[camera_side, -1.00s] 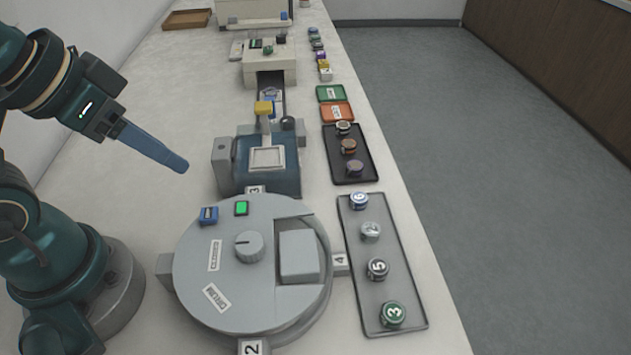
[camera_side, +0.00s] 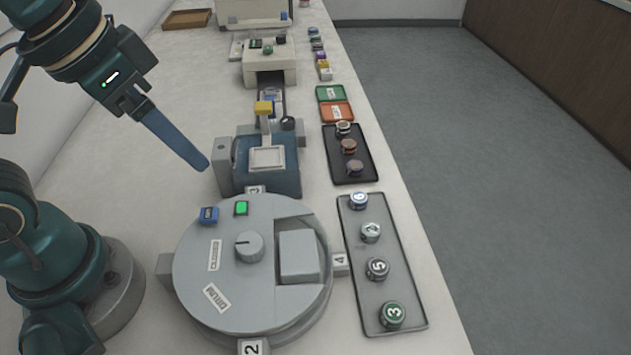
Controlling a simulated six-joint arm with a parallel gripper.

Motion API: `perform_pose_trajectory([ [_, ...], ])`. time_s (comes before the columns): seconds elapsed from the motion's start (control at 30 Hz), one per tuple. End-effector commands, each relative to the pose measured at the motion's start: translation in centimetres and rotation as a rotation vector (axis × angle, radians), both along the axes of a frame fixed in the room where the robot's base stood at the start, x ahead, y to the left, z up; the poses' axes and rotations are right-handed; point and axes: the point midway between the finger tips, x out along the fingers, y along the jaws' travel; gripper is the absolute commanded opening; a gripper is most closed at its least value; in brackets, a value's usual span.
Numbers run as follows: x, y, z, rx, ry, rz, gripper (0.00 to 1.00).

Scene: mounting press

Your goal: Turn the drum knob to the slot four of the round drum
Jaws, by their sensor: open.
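The round grey drum (camera_side: 205,285) stands at the front of the bench. Its grey drum knob (camera_side: 249,247) sits near the middle of the top, with a dark pointer line toward the left. A raised block (camera_side: 299,255) sits on the drum's right, facing the slot four label (camera_side: 341,261). Labels for slot two (camera_side: 252,347) and slot three (camera_side: 255,189) show at the front and back rim. My gripper (camera_side: 203,163) is open and empty, in the air above and behind the drum, up-left of the knob and apart from it. Its fingers overlap in this view.
A blue press unit (camera_side: 267,180) stands just behind. A grey tray (camera_side: 408,322) with several numbered pucks and a black tray (camera_side: 370,179) lie to the right.

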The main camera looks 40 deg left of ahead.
Motion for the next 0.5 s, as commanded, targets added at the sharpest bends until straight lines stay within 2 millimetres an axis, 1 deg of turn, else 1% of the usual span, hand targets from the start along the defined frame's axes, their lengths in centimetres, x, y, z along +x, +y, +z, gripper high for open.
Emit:
perform_pose_trajectory([
  [0.03,0.5,-1.0,-0.2,0.006,0.045,-0.051,0.74],
  [0.1,0.9,-2.4,-0.5,0.019,0.101,-0.117,0.74],
  [0.23,1.4,-5.1,-1.6,0.05,0.2,-0.237,0.74],
  [0.4,1.2,-8.0,-3.6,0.093,0.3,-0.358,0.74],
  [0.5,0.8,-9.0,-4.6,0.112,0.335,-0.403,0.74],
])
